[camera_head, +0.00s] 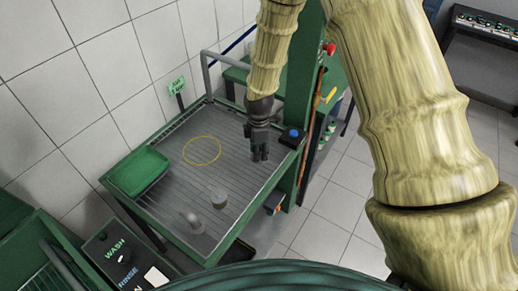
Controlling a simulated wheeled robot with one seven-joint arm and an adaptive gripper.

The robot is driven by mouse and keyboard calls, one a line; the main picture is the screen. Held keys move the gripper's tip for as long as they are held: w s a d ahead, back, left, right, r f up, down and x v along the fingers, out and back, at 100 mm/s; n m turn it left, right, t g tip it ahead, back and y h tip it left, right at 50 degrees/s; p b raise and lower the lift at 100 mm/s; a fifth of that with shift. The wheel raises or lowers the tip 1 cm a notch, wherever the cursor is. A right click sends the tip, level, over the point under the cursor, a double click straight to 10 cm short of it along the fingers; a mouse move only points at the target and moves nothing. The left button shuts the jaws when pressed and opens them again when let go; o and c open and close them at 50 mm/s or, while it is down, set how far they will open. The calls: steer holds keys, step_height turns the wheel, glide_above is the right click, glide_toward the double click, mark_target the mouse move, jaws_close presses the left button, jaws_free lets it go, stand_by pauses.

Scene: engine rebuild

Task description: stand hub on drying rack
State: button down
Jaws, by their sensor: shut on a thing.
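The drying rack (163,208) is a slatted metal top in a green frame, with a yellow ring (202,150) marked on its left-middle part. My gripper (260,156) points down over the right part of the rack, to the right of the ring. It is shut on a dark grey part, taken as the hub; the fingers hide most of it and its outline is hard to tell. I cannot tell the gap between the held part and the slats.
A green post (302,90) rises just right of my gripper. The ring's inside is clear.

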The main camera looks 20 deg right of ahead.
steer(key=shift+w+f, duration=0.15)
steer(key=shift+f, duration=0.25)
steer(key=c, duration=1.1)
jaws_free()
steer(key=shift+f, duration=0.1)
steer(key=shift+o, duration=0.2)
step_height(320, 180, up, 12)
steer(key=b, duration=0.4)
steer(key=shift+r, duration=0.2)
